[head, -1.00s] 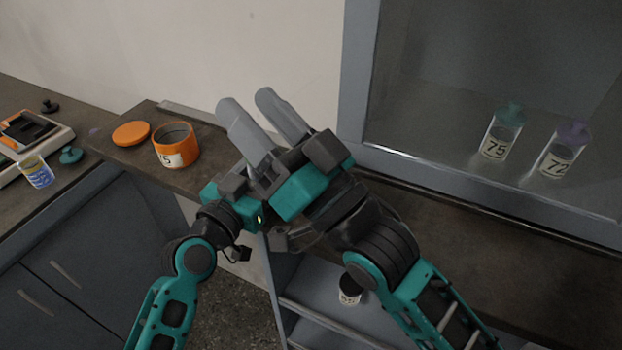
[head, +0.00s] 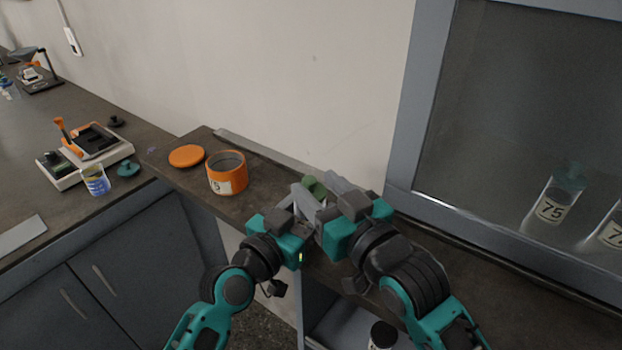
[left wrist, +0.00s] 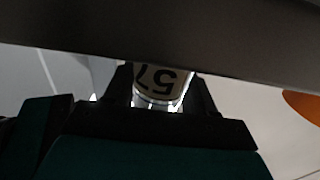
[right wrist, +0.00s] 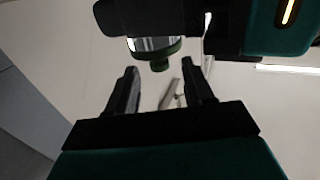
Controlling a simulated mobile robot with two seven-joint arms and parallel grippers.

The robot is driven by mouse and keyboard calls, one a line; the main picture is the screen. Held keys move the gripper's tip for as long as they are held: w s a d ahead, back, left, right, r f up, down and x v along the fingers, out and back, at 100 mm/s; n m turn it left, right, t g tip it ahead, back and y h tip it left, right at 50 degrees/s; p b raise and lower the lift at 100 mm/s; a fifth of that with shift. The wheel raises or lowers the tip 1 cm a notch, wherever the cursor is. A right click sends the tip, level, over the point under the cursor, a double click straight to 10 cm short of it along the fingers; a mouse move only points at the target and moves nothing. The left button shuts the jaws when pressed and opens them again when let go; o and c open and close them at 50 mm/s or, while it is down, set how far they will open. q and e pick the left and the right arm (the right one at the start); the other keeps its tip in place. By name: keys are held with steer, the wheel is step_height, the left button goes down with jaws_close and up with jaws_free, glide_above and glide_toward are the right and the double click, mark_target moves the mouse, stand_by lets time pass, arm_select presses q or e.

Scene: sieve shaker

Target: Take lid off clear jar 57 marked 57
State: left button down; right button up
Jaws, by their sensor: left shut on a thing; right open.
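The clear jar 57 (left wrist: 158,82) is between the fingers of my left gripper (left wrist: 165,95), which is shut on it. Its label reads 57 upside down in the left wrist view. Its green lid (right wrist: 160,54) shows in the right wrist view, and a bit of green (head: 314,186) shows between the grippers in the head view. My right gripper (right wrist: 160,85) is open, with its fingers pointing toward the lid and apart from it. In the head view both grippers are close together above the dark counter, and they hide most of the jar.
An open orange jar (head: 227,174) and its orange lid (head: 186,156) are on the counter to the left. Jar 75 (head: 555,200) stands behind the cabinet glass at right. A scale (head: 85,155) and a small labelled beaker (head: 95,181) are on the left bench.

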mark_target(310, 179)
steer(key=shift+x, duration=1.7)
jaws_close()
steer(key=shift+r, duration=0.2)
steer(key=shift+r, duration=1)
